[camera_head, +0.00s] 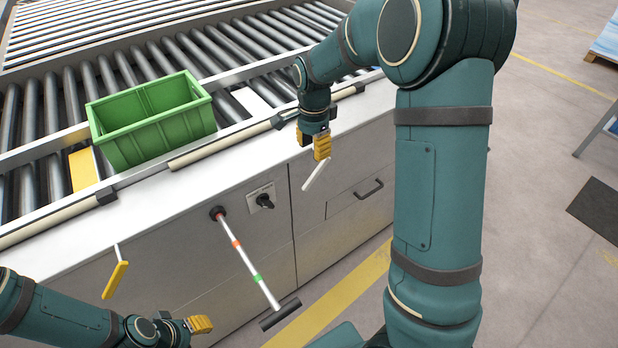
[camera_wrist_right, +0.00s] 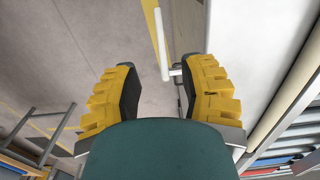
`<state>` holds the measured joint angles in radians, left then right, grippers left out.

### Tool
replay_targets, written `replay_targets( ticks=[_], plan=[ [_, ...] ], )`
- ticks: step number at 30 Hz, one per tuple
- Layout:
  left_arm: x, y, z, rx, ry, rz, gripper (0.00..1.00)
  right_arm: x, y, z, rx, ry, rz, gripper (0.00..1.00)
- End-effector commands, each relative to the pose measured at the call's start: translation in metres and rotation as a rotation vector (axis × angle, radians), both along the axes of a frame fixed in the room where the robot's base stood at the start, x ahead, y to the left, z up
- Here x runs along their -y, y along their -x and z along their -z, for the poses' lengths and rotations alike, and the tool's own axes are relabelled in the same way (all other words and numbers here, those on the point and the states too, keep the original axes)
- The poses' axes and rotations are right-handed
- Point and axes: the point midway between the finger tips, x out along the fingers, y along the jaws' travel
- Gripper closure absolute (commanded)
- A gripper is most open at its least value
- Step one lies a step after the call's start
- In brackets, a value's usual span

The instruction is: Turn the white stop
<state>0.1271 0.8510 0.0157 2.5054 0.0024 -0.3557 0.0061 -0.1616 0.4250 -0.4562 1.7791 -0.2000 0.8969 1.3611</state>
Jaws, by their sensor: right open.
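The white stop (camera_head: 316,174) is a slim white bar on the front face of the cabinet, tilted in the head view. My right gripper (camera_head: 313,147) is just above it with its yellow fingers apart and nothing between them. In the right wrist view, the white stop (camera_wrist_right: 162,45) shows beyond the open fingertips of the right gripper (camera_wrist_right: 163,68), between them and nearer the right finger. I cannot tell whether it is touched. My left gripper (camera_head: 198,325) is low at the left, away from the stop; its finger opening is not clear.
A yellow stop (camera_head: 115,280) hangs on the cabinet front at left. A rod with red and green bands (camera_head: 248,258) slants out below a black rotary switch (camera_head: 264,201). A green crate (camera_head: 155,132) sits on the rollers. A drawer handle (camera_head: 369,189) is right of the white stop.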

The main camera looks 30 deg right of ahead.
Motion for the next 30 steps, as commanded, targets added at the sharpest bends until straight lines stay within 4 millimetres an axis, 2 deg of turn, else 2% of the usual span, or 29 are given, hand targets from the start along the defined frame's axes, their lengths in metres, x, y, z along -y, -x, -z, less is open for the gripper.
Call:
replay_targets(
  ticks=[1,6,15,21,30],
  plan=[
    [0.000,0.001,0.004,-0.002,0.000,0.002,0.53,0.000,0.001,0.012,-0.006,-0.001,0.000,0.59],
    [0.000,0.003,0.011,-0.007,0.002,0.005,0.53,0.000,0.001,0.047,-0.006,-0.001,0.000,0.59],
    [0.001,0.006,0.021,-0.014,0.003,0.011,0.53,0.000,0.000,0.099,-0.003,0.000,-0.001,0.59],
    [0.001,0.005,0.024,-0.011,0.002,0.010,0.53,0.000,0.000,0.116,-0.002,0.000,0.000,0.59],
    [0.001,0.005,0.025,-0.010,0.002,0.009,0.53,0.000,0.000,0.119,-0.001,0.000,0.000,0.59]
  ],
)
